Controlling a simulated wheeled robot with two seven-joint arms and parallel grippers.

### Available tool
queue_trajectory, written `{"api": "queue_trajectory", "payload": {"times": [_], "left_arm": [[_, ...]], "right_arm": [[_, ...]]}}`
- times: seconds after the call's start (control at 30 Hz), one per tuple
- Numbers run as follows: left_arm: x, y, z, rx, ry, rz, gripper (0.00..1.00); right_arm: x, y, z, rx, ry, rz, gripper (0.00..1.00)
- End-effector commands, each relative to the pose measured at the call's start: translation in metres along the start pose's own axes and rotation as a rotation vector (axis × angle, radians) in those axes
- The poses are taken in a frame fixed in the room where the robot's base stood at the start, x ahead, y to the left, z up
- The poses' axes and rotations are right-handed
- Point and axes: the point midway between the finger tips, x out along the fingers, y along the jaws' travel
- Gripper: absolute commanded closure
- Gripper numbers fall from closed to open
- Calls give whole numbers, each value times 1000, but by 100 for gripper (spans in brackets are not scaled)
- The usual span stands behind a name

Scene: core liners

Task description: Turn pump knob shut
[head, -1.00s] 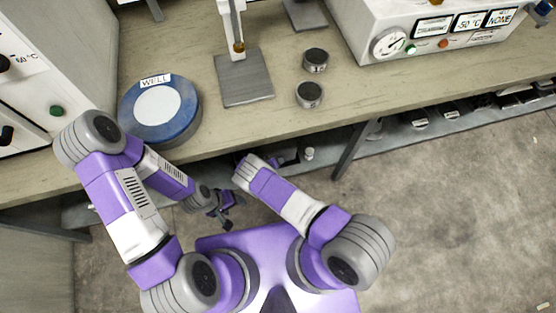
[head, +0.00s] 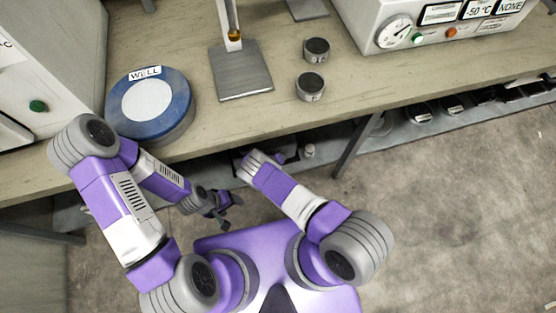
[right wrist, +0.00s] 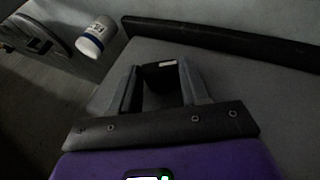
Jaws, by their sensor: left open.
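No knob that I can name as the pump knob shows clearly. A white instrument (head: 440,30) with a round gauge, a green and a red button and small displays stands at the back right of the bench. My left gripper (head: 224,212) is open and empty, low in front of the bench edge. My right gripper (right wrist: 160,82) has its fingers apart in the right wrist view. A dark block with a pale label shows between or beyond them; I cannot tell if they touch it. In the head view the right gripper is mostly hidden at the bench's underside.
A blue disc marked WELL (head: 150,103) lies on the bench (head: 270,120). Two small dark-topped cylinders (head: 311,87) and a stand with a grey base (head: 240,72) are near the middle. A white jar (right wrist: 97,35) is near the right gripper. Open floor lies right.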

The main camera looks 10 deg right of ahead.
Motion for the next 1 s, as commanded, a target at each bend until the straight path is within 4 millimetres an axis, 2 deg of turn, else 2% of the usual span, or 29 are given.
{"api": "queue_trajectory", "payload": {"times": [0.03,0.2,1.0], "left_arm": [[0,0,0,0,0,0,32],[0,0,0,0,0,0,32],[0,0,0,0,0,0,32]], "right_arm": [[0,0,0,0,0,0,63],[0,0,0,0,0,0,88],[1,-4,3,-49,-5,112,88]]}}
